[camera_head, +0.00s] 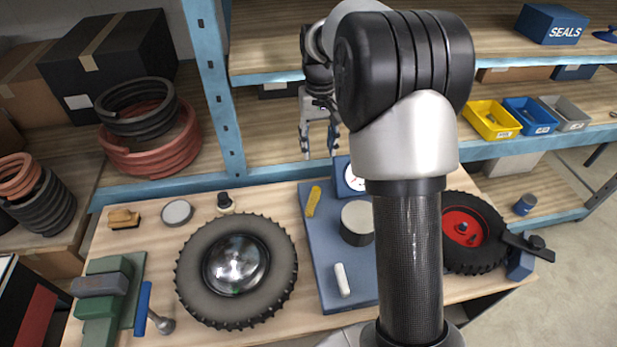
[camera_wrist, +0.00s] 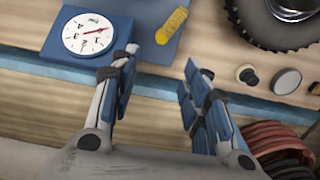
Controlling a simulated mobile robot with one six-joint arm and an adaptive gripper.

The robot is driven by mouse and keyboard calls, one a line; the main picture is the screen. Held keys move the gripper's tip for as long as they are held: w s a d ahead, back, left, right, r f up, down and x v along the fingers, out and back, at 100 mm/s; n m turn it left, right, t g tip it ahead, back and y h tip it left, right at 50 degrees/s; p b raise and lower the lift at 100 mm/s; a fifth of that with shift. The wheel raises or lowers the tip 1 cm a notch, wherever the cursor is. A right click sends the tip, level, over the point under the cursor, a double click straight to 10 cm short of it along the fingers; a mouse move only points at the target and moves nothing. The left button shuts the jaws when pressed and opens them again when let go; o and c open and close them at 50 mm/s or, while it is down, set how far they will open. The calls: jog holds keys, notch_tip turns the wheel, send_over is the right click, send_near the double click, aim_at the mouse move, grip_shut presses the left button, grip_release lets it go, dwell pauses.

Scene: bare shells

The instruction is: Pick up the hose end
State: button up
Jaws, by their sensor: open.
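Coiled hose lies on the shelf at the left: a black coil (camera_head: 135,108) rests on a red coil (camera_head: 152,150), with a smaller red coil (camera_head: 18,178) and black coil (camera_head: 48,205) at the far left. I cannot make out a distinct free hose end. My gripper (camera_head: 319,150) is open and empty, pointing down near the back edge of the bench, well to the right of the coils. In the wrist view my gripper (camera_wrist: 160,60) has its fingers apart with nothing between them, and red coil (camera_wrist: 275,140) shows at the lower right.
A blue shelf upright (camera_head: 215,95) stands between the coils and my gripper. The bench holds a tyred wheel (camera_head: 190,285), a blue plate (camera_head: 322,270) with a dial gauge (camera_head: 352,181), and a red-hubbed wheel (camera_head: 470,262). Yellow bin (camera_head: 490,122) sits right.

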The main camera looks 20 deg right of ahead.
aim_at(316, 189)
jog(key=f+b, duration=0.1)
jog(key=f, duration=0.7)
jog(key=f+b, duration=0.2)
jog(key=f, duration=0.7)
jog(key=shift+a+f, duration=0.2)
jog(key=shift+f, duration=0.1)
jog(key=shift+r, duration=0.1)
jog(key=shift+c, duration=0.6)
grip_shut()
